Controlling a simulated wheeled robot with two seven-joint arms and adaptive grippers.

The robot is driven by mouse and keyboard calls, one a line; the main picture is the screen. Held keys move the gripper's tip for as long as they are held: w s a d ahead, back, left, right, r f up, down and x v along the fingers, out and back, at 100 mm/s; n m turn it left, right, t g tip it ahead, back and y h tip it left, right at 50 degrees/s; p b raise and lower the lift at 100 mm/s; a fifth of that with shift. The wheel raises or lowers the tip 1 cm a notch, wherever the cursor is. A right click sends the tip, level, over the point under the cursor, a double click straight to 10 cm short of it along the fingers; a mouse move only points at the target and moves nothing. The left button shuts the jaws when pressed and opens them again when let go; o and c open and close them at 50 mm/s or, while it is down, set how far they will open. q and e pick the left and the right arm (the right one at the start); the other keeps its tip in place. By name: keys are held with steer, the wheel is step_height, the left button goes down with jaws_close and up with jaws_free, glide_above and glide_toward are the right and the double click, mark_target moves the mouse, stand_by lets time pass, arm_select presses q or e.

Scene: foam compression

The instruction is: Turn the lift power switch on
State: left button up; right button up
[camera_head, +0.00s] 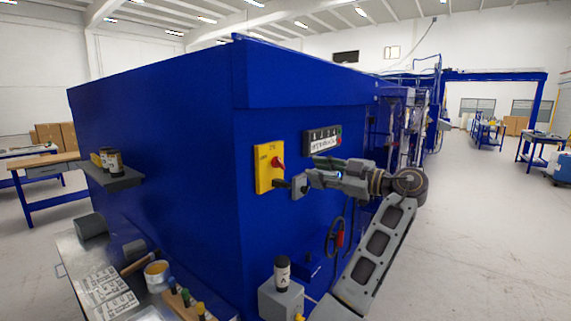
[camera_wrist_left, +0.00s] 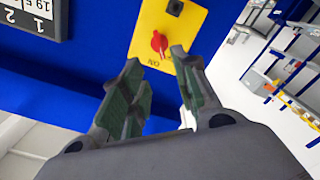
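The lift power switch is a red rotary knob (camera_head: 277,162) on a yellow plate (camera_head: 264,178) fixed to the blue machine wall. In the left wrist view the red knob (camera_wrist_left: 159,43) shows on the yellow plate (camera_wrist_left: 146,28), with small lettering beside it. My left gripper (camera_head: 289,186) is just off the plate, low and to the right of the knob. In the wrist view my left gripper (camera_wrist_left: 156,58) is open and empty, its fingertips spread to either side below the knob, apart from it. I cannot tell the knob's exact setting. My right gripper is not in view.
A dark display panel (camera_head: 322,141) with buttons is on the wall right of the switch. A handwheel (camera_head: 336,236) sits below my arm. A shelf with jars (camera_head: 112,175) is on the left face.

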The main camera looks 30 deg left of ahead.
mark_target(281, 163)
arm_select(q)
steer(key=a+p, duration=0.1)
steer(key=a, duration=0.3)
steer(key=a+p, duration=0.1)
steer(key=a, duration=0.3)
steer(key=w+a+p, duration=0.1)
steer(key=a, duration=0.2)
steer(key=shift+a, duration=0.4)
jaws_close()
